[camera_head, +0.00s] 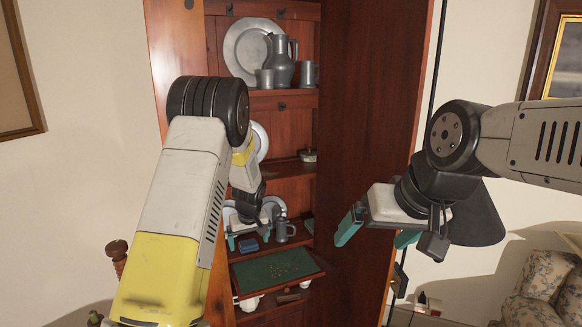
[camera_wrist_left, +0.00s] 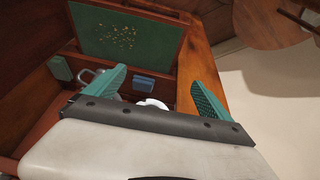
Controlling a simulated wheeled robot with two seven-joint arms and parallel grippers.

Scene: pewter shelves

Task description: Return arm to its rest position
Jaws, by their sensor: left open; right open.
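My left arm comes in from the left and reaches into the wooden shelf cabinet (camera_head: 368,130). My left gripper (camera_head: 250,236) is at the level of a lower shelf, left of a pewter tankard (camera_head: 284,230). In the left wrist view its two teal fingers (camera_wrist_left: 158,88) are spread apart with nothing held between them. My right gripper (camera_head: 376,232) hangs in front of the cabinet's right side panel. Its teal fingers are apart and I see nothing between them.
A green panel (camera_head: 276,268) with small gold specks sits below the left gripper and also shows in the left wrist view (camera_wrist_left: 128,32). A blue box (camera_head: 248,246) lies near the left fingers. Pewter ware, including a jug (camera_head: 281,60), fills the upper shelf. A floral sofa (camera_head: 548,290) stands right.

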